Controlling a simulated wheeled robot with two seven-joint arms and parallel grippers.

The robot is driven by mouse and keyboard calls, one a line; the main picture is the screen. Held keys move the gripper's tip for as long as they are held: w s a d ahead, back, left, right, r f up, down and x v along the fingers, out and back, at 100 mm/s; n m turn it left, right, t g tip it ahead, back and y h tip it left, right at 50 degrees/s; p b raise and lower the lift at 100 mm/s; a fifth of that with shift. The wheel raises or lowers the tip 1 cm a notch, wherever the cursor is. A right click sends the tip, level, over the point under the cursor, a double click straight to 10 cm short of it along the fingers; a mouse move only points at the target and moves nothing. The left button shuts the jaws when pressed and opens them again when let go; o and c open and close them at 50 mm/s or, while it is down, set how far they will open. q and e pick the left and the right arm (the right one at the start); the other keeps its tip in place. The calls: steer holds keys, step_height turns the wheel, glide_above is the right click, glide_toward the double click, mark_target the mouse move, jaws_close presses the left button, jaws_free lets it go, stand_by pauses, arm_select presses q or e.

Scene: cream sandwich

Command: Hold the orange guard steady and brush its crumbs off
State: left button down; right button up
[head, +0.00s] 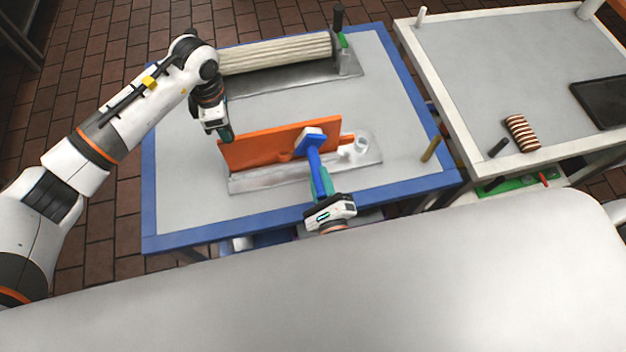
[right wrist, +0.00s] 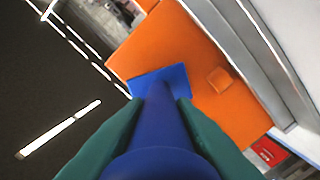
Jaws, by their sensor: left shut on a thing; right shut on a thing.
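The orange guard (head: 262,148) is an upright panel on a grey metal base plate on the blue-edged table; it also shows in the right wrist view (right wrist: 165,48). My left gripper (head: 227,134) is shut on the guard's upper left corner. My right gripper (head: 322,184) is shut on the handle of a blue brush (head: 314,158), which fills the middle of the right wrist view (right wrist: 160,125). The brush's white-and-blue head overlaps the guard's right part in the head view; I cannot tell whether it touches. I cannot make out crumbs.
A ribbed roller (head: 275,53) on a metal base lies at the table's back. A white fitting (head: 361,145) stands right of the guard. A yellow-brown cylinder (head: 430,149) is near the right edge. A second table (head: 480,70) holds a striped stack (head: 521,133) and a dark tray (head: 603,103).

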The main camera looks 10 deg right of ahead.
steer(key=shift+d, duration=2.8)
steer(key=a, duration=1.4)
steer(key=s, duration=0.7)
stand_by(0.5)
arm_select(q)
steer(key=c, duration=0.9)
jaws_free()
steer(key=shift+c, duration=0.2)
arm_select(e)
steer(key=shift+d, duration=0.1)
